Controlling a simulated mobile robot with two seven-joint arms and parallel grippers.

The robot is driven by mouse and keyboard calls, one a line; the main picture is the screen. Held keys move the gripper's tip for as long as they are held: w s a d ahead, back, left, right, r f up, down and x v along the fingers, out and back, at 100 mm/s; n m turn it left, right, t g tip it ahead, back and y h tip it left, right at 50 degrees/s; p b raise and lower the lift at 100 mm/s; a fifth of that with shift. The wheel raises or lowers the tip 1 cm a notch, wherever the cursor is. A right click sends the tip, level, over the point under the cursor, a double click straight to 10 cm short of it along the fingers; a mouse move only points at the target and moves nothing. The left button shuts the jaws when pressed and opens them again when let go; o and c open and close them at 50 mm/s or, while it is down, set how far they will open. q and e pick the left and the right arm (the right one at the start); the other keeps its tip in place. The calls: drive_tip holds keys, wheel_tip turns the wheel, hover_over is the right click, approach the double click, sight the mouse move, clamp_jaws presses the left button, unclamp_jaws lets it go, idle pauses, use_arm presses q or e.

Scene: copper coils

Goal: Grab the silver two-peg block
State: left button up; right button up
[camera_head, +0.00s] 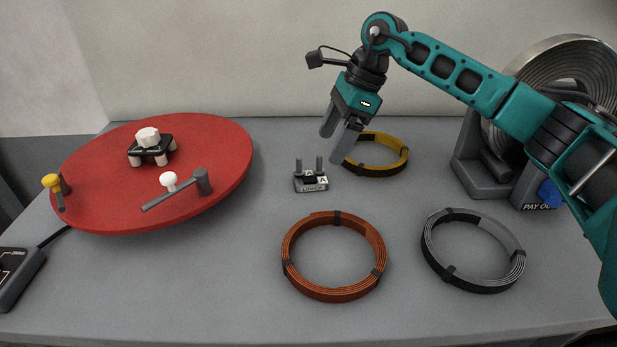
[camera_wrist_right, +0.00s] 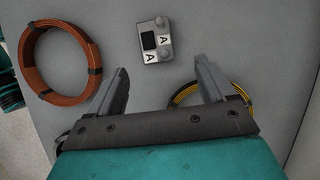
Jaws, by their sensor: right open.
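The silver two-peg block (camera_head: 311,183) stands upright on the grey table, with two dark pegs pointing up and a black patch and letter labels on it. In the right wrist view the block (camera_wrist_right: 155,41) lies beyond the fingertips, roughly between their lines. My right gripper (camera_head: 336,142) is open and empty, above the table, just up and to the right of the block and apart from it. Its two fingers also show in the right wrist view (camera_wrist_right: 160,80). My left gripper is not in view.
A yellow coil (camera_head: 390,169) lies behind and right of the block, partly behind the gripper. An orange coil (camera_head: 290,262) lies in front, a silver-black coil (camera_head: 513,265) to the right. A red turntable (camera_head: 120,212) stands left. A large coil stand (camera_head: 476,176) is at right.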

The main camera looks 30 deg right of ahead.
sight(310, 177)
drive_tip(key=x, duration=0.2)
drive_tip(key=shift+w+a+f, duration=0.1)
drive_tip(key=shift+a+f, duration=0.1)
drive_tip(key=shift+f, duration=0.05)
drive_tip(key=x, duration=0.5)
drive_tip(key=shift+s+a+b, duration=0.2)
drive_tip(key=shift+a+b, duration=0.1)
drive_tip(key=shift+a, duration=0.1)
drive_tip(key=shift+r, duration=0.1)
drive_tip(key=c, duration=1.4)
drive_tip(key=shift+r, duration=0.1)
drive_tip(key=shift+c, duration=0.4)
